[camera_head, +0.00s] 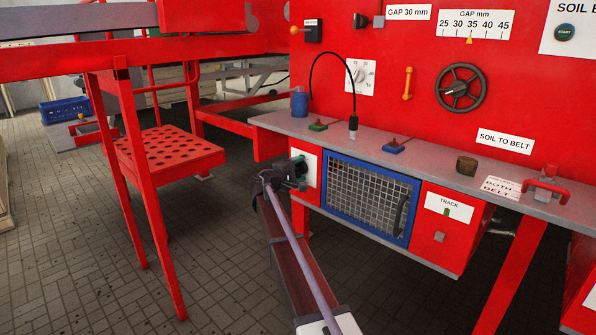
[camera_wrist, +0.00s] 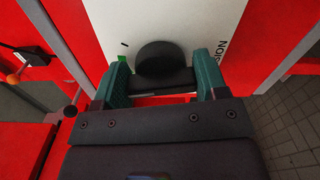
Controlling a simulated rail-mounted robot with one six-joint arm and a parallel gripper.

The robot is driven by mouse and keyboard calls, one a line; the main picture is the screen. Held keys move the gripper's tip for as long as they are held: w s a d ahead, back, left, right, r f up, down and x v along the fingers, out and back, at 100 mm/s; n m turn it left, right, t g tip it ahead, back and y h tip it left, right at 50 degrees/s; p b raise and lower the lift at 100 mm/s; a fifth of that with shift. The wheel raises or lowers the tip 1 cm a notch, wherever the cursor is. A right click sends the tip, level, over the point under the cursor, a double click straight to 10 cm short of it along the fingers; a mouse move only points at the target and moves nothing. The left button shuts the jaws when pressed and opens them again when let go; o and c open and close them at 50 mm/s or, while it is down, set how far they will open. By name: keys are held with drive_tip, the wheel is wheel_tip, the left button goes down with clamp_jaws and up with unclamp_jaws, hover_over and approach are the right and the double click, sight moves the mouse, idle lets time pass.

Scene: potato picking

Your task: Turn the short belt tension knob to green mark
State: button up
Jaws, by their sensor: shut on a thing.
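The black tension knob (camera_wrist: 160,60) sits on a white plate (camera_wrist: 195,20) in the wrist view. My gripper (camera_wrist: 163,80) has its two green fingers on either side of the knob's bar and is shut on it. A small green mark (camera_wrist: 121,58) shows on the plate beside the left finger, with a short black tick above it. In the head view my gripper (camera_head: 294,174) is at the white plate (camera_head: 311,164) left of the mesh guard, and the arm hides most of the knob. I cannot tell exactly which way the knob points.
A blue-framed mesh guard (camera_head: 355,201) is just right of the plate. Above is a grey shelf (camera_head: 425,155) with a blue canister (camera_head: 299,102) and a black cable (camera_head: 335,54). A red perforated step (camera_head: 168,150) stands to the left. The floor is open at lower left.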

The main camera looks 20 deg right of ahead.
drive_tip(key=o, duration=0.9)
drive_tip(key=v, duration=1.1)
drive_tip(key=shift+d, duration=0.1)
drive_tip(key=s+a+f+m+g+y, duration=0.2)
drive_tip(key=s+f+m+y, duration=0.15)
drive_tip(key=s+f, duration=0.4)
drive_tip(key=s+a+f+m+g+y, duration=0.25)
drive_tip(key=s+f+y, duration=0.25)
drive_tip(key=s, duration=0.6)
drive_tip(key=s+a+f+g+y, duration=0.1)
drive_tip(key=s+a+f+y, duration=0.2)
drive_tip(key=s, duration=0.4)
drive_tip(key=s+a+y, duration=0.3)
drive_tip(key=s+a, duration=0.2)
drive_tip(key=s, duration=0.2)
drive_tip(key=s+a+f+g+y, duration=0.1)
drive_tip(key=s+a+f+y, duration=0.1)
drive_tip(key=s+a, duration=0.3)
drive_tip(key=r+p, duration=0.8)
drive_tip(key=s+d+r+p, duration=0.1)
drive_tip(key=r+p, duration=1.6)
drive_tip(key=shift+s+d+r+p, duration=0.15)
drive_tip(key=shift+r+p, duration=0.15)
drive_tip(key=shift+r, duration=0.1)
